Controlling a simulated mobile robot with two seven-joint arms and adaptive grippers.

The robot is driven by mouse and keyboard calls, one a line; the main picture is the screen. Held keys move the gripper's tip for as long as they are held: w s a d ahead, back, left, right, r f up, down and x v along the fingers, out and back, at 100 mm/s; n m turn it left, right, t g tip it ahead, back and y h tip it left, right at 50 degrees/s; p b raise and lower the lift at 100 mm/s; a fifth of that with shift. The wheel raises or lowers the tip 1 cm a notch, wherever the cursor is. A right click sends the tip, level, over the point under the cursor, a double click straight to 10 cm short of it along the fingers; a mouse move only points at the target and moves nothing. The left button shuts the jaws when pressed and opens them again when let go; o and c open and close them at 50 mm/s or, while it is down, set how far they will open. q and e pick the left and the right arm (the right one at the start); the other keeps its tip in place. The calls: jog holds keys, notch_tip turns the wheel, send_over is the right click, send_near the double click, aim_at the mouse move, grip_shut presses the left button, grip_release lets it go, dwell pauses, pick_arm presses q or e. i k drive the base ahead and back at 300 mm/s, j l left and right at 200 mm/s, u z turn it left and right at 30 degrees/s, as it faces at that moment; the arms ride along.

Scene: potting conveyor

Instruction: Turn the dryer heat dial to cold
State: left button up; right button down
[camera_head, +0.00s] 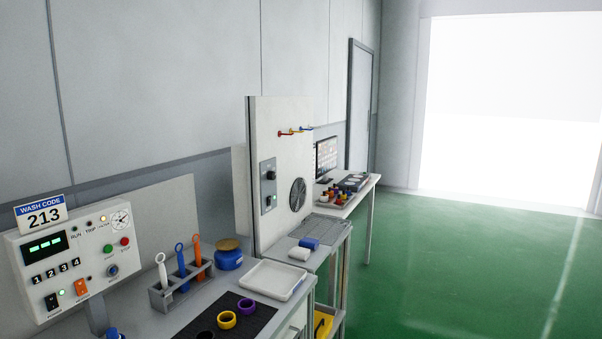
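A tall white panel unit (262,130) with a round fan grille (297,194) stands past the near bench and looks like the dryer. A small grey control plate (268,188) is on its face. A dark round dial (270,175) sits on that plate, with a smaller control below it. The dial is too small to read its setting or markings. Neither of my grippers is in view, and nothing touches the dial.
The near bench has a control box (62,262), a brush rack (181,287), a blue jar (229,256), a white tray (272,280) and coloured rings on a black mat (250,315). Coloured hooks (293,131) stick out from the panel. Green floor (450,265) at right is clear.

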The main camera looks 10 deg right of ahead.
aim_at(272, 176)
jog(key=i+l+z, duration=0.3)
jog(key=i+l, duration=1.05)
jog(key=l, duration=0.1)
